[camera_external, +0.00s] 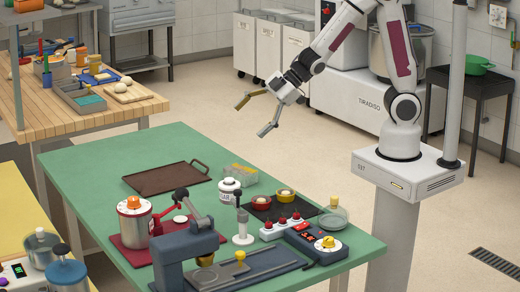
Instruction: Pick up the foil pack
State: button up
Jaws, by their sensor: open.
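My gripper (250,120) is open and empty. It hangs in the air above and beyond the far right part of the green table (95,165), its two fingers spread wide and pointing down to the left. I cannot make out a foil pack for certain in this view. A small clear box with yellowish contents (240,173) lies on the table beyond the white-lidded jar, below my gripper in the picture and well apart from it.
A brown tray (165,178) lies at the table's far side. The table's left side is clear.

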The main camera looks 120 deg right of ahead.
aim_at(241, 174)
jog(key=f+t+y, duration=0.1)
jog(key=f, duration=0.3)
jog(key=d+f+t+y, duration=0.1)
jog(key=f+y, duration=0.1)
jog(key=f, duration=0.2)
jog(key=s+f+n+t+y, duration=0.1)
jog(key=f+y, duration=0.1)
jog(key=f, duration=0.3)
jog(key=shift+d, duration=0.4)
jog(key=shift+s+a+f+t+y, duration=0.45)
jog(key=shift+s+f+t+y, duration=0.15)
jog(key=shift+s, duration=0.15)
jog(key=shift+w, duration=0.15)
jog(key=shift+x, duration=1.2)
jog(key=shift+f, duration=0.1)
jog(key=shift+x, duration=2.55)
jog(key=shift+f, duration=0.15)
jog(key=shift+c, duration=0.4)
jog(key=c, duration=1.3)
